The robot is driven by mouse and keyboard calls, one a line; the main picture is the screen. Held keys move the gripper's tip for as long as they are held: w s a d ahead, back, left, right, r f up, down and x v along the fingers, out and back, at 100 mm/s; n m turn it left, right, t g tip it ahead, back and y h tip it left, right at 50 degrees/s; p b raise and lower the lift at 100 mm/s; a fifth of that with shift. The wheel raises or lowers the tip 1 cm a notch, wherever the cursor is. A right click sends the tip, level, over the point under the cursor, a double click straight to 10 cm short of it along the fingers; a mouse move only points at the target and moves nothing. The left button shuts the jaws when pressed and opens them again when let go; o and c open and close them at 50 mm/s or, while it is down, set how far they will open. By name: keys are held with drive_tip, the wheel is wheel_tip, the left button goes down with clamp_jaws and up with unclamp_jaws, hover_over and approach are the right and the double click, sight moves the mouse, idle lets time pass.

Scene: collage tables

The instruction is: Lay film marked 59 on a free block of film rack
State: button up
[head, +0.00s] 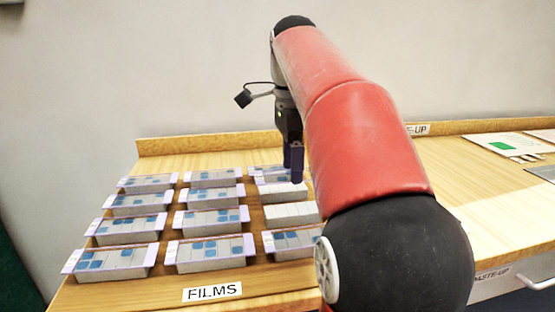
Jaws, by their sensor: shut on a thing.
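The film rack is a group of pale blocks in rows on the wooden table, behind a FILMS label (212,292). Most blocks carry a clear, lilac-edged film with blue patches, such as the front left film (110,260). One block in the right column (291,215) has a bare top. The block behind it (280,192) also looks bare, partly hidden by my gripper. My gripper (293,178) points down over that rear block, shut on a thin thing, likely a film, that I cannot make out. Marks on the films are too small to read.
My red arm hides the table right of the rack. A raised wooden edge (200,145) runs along the back.

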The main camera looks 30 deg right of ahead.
sight(292, 209)
drive_tip(key=shift+s+d+f+b, duration=0.1)
drive_tip(key=shift+f+b, duration=0.5)
drive_tip(key=shift+f, duration=0.95)
drive_tip(key=shift+f+b, duration=1.65)
drive_tip(key=shift+f, duration=0.3)
drive_tip(key=o, duration=1)
wheel_tip(292, 209, up, 8)
drive_tip(key=p, duration=0.2)
drive_tip(key=shift+f+p, duration=0.1)
drive_tip(key=shift+p, duration=0.3)
